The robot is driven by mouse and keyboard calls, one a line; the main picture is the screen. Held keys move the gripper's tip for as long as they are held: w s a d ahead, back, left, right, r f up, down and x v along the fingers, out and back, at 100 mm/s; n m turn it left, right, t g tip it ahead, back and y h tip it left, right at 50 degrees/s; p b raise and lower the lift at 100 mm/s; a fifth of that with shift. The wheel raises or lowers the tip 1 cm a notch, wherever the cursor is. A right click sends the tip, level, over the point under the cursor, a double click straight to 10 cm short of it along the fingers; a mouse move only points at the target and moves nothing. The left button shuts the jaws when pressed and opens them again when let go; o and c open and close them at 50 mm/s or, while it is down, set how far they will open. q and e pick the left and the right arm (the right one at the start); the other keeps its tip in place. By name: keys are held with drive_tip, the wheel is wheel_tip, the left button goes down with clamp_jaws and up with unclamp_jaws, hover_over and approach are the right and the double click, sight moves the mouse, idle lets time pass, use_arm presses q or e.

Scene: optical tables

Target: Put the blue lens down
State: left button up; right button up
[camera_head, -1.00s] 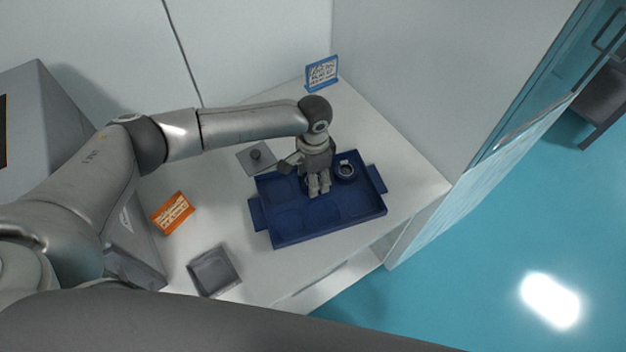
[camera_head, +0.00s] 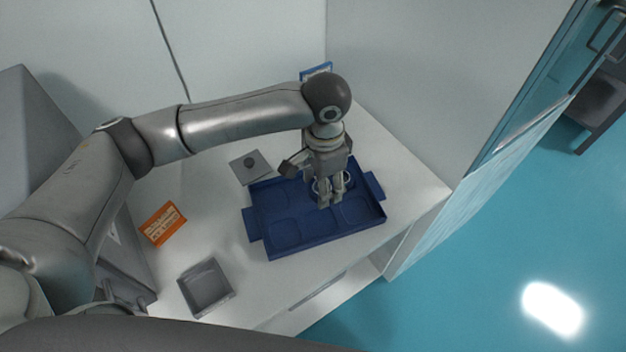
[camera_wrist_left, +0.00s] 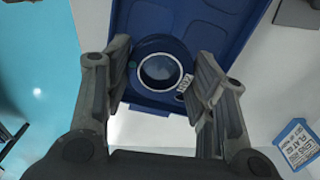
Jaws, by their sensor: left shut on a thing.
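The blue lens (camera_wrist_left: 160,70) is a round dark-blue ring with grey glass and a small white label, seen between the fingers in the left wrist view. In the head view the lens (camera_head: 347,180) is mostly hidden by my left gripper (camera_head: 331,200). My left gripper (camera_wrist_left: 161,85) is shut on it, one finger on each side, pointing down. I cannot tell whether the lens touches the tray floor. My right gripper is not in view.
A blue sign (camera_head: 316,71) stands behind the tray. A grey square plate with a knob (camera_head: 250,166) lies at its back left. An orange sign (camera_head: 162,223) and a small grey open box (camera_head: 206,287) are to the left. The tray's left and front recesses are empty.

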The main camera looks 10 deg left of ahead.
use_arm(q)
drive_tip(key=s+d+r+b, duration=0.1)
drive_tip(key=s+d+r, duration=0.2)
drive_tip(key=s+d, duration=0.1)
drive_tip(key=shift+s, duration=0.9)
